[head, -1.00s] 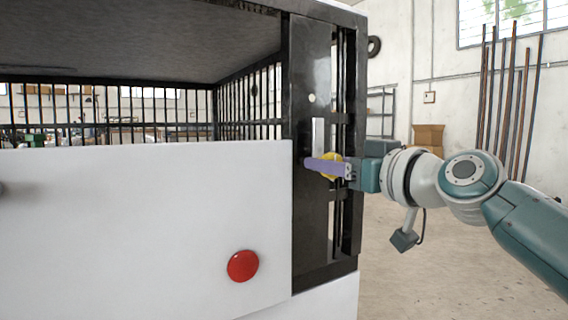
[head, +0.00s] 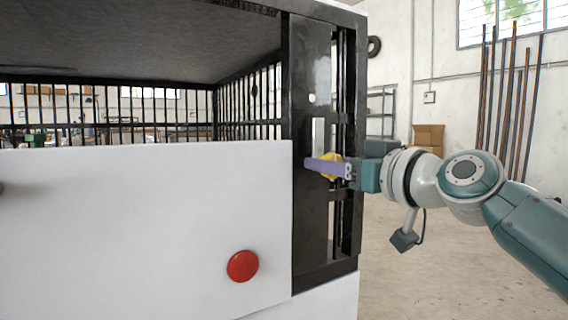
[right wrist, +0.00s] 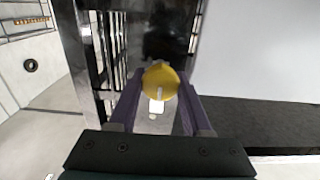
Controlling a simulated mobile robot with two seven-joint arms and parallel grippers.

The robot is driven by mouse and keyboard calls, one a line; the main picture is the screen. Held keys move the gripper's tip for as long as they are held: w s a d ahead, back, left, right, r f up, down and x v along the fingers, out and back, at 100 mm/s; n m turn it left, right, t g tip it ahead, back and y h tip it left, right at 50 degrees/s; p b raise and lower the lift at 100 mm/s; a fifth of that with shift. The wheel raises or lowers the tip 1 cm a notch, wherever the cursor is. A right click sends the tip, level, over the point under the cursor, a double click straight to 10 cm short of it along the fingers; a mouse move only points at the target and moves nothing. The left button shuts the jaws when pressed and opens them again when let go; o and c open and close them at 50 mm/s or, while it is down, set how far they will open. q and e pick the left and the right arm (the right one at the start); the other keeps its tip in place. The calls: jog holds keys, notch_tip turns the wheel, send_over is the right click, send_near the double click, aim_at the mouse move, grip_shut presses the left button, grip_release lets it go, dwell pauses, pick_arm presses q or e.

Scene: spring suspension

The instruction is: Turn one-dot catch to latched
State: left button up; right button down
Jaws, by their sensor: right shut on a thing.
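The catch is a round yellow knob (head: 333,165) on the black upright post (head: 311,220) at the right end of the cage front. A single white dot (head: 311,98) sits on the post above it, with a pale metal plate (head: 318,135) between. My right gripper (head: 328,166) has purple fingers and reaches in from the right. It is shut on the yellow knob and partly hides it. In the right wrist view the knob (right wrist: 160,82) sits between the fingertips, with a pale mark on its face. My left gripper is not in view.
A white panel (head: 140,230) with a red button (head: 243,266) covers the lower cage front, left of the post. Dark bars (head: 250,100) stand behind. A grey part shows at the far left edge. Open floor lies to the right, with boxes (head: 428,136) and rods at the wall.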

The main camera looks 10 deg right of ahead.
dwell(0.5)
jog(key=n+b, duration=0.2)
jog(key=n, duration=0.1)
jog(key=shift+f, duration=0.15)
jog(key=shift+n+b, duration=0.3)
jog(key=shift+n, duration=1.5)
jog(key=n, duration=0.1)
jog(key=n+p, duration=0.1)
jog(key=shift+r+n, duration=0.2)
jog(key=shift+n, duration=0.1)
jog(key=n+p, duration=0.2)
jog(key=n, duration=0.1)
jog(key=shift+a+n, duration=0.1)
jog(key=shift+n, duration=0.3)
jog(key=shift+f+n+p, duration=0.1)
jog(key=shift+n+p, duration=0.5)
jog(key=shift+n, duration=0.6)
jog(key=shift+f+n+p, duration=0.1)
jog(key=shift+n+p, duration=0.3)
jog(key=shift+n, duration=0.8)
